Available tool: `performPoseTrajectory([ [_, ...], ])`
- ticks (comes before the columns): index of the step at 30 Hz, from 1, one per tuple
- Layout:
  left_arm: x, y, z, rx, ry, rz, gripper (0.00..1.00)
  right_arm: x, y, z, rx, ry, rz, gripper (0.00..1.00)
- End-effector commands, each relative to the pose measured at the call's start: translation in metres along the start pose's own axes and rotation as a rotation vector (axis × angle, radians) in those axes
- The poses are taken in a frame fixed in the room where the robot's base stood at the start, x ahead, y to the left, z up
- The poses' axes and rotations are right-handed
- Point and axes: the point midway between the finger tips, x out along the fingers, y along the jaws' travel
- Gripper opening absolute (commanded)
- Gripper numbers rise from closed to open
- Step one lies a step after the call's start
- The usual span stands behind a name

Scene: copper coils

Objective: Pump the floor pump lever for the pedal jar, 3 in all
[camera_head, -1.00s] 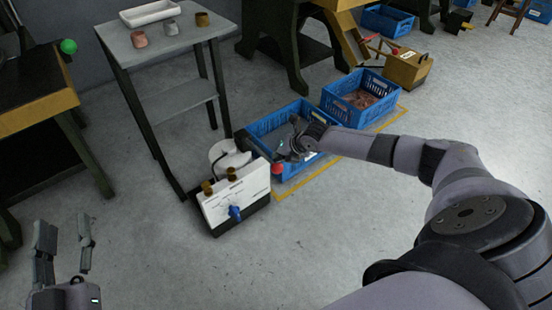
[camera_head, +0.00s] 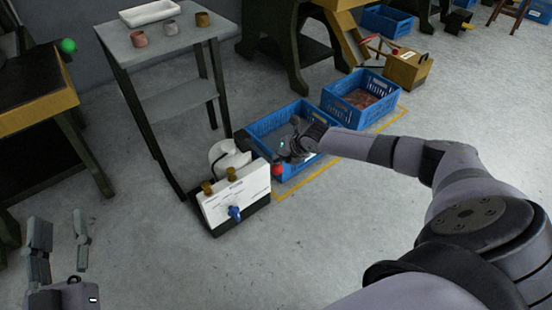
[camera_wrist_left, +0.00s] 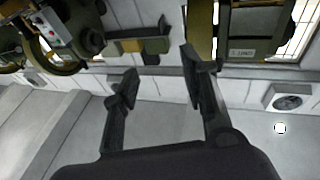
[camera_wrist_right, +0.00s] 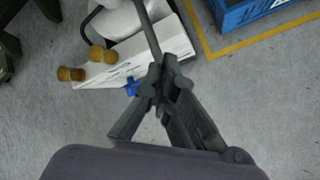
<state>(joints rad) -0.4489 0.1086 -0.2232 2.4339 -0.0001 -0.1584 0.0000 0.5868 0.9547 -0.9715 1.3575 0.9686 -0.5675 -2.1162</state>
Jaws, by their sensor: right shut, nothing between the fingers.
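The floor pump (camera_head: 236,196) is a white box on a dark base, with two brass knobs on top and a blue valve on its front. A white rounded vessel (camera_head: 222,158) stands behind it. A red ball (camera_head: 277,170) shows at the box's right side, just below my right gripper (camera_head: 290,152). In the right wrist view a thin grey bar (camera_wrist_right: 149,30) runs down to my right gripper (camera_wrist_right: 160,84), whose fingers are closed together; whether they touch the bar is unclear. My left gripper (camera_head: 60,228) is open and empty at lower left, also seen in its wrist view (camera_wrist_left: 160,80).
Blue crates (camera_head: 262,128) stand on the floor behind my right gripper, inside a yellow floor line (camera_head: 305,180). A grey table (camera_head: 165,42) with small cups and a white tray stands at upper left. The floor in front of the pump is clear.

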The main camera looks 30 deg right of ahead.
Motion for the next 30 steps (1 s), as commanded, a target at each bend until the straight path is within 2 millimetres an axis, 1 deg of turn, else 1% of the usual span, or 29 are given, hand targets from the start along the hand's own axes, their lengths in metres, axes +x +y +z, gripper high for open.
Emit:
performPoseTrajectory([
  [1,0.0,0.0,0.0,0.0,0.004,0.0,0.4,0.001,-0.002,-0.003,0.0,0.004,-0.004,0.0],
  [30,0.001,0.002,-0.013,-0.002,0.07,0.004,0.4,0.004,-0.004,-0.005,0.0,0.005,-0.004,0.0],
])
